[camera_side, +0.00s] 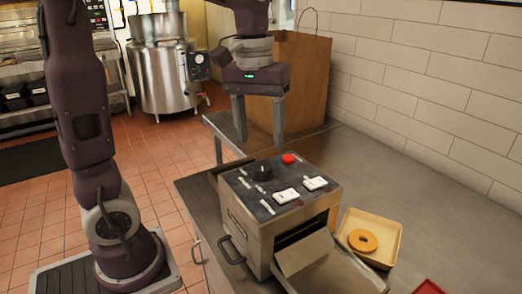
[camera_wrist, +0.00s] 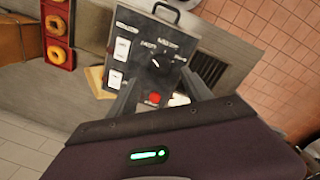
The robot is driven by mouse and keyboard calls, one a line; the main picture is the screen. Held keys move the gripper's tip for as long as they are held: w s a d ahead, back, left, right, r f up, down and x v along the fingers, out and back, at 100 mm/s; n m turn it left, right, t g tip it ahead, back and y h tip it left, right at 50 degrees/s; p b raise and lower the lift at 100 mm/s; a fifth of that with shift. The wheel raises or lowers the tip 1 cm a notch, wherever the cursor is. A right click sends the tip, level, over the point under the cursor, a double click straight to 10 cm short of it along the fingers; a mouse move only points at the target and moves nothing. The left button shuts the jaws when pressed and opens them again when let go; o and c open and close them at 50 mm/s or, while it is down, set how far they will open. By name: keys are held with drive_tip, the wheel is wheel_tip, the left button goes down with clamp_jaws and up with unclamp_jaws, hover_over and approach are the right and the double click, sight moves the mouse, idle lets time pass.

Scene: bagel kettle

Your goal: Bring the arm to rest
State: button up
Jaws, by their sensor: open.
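My gripper (camera_side: 260,141) hangs in the air above and behind the metal machine (camera_side: 254,239). Its two fingers point down, are spread apart and have nothing between them. In the wrist view my gripper (camera_wrist: 158,80) shows its fingers on either side of part of the machine's dark control panel (camera_wrist: 148,48). The panel carries a black knob (camera_side: 262,173), a red button (camera_side: 288,158) and white rocker switches (camera_side: 286,196). The fingers look clear of the machine.
A cream tray (camera_side: 394,238) holding a bagel (camera_side: 362,240) stands right of the machine's open front flap (camera_side: 345,276). A red tray (camera_wrist: 70,40) holds several bagels. A brown paper bag (camera_side: 306,80) stands close behind my gripper. A steel kettle (camera_side: 160,75) stands farther back.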

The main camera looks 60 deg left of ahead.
drive_tip(key=shift+r, duration=0.35)
drive_tip(key=s+d+f+m+t, duration=0.1)
drive_tip(key=s+d+m+t, duration=0.1)
drive_tip(key=s, duration=0.5)
drive_tip(key=s+d+f+m+t, duration=0.2)
drive_tip(key=s+d+m+t, duration=0.1)
drive_tip(key=s+m, duration=0.2)
drive_tip(key=shift+s+d+y, duration=0.15)
drive_tip(key=shift+s+y, duration=0.15)
drive_tip(key=shift+s, duration=0.65)
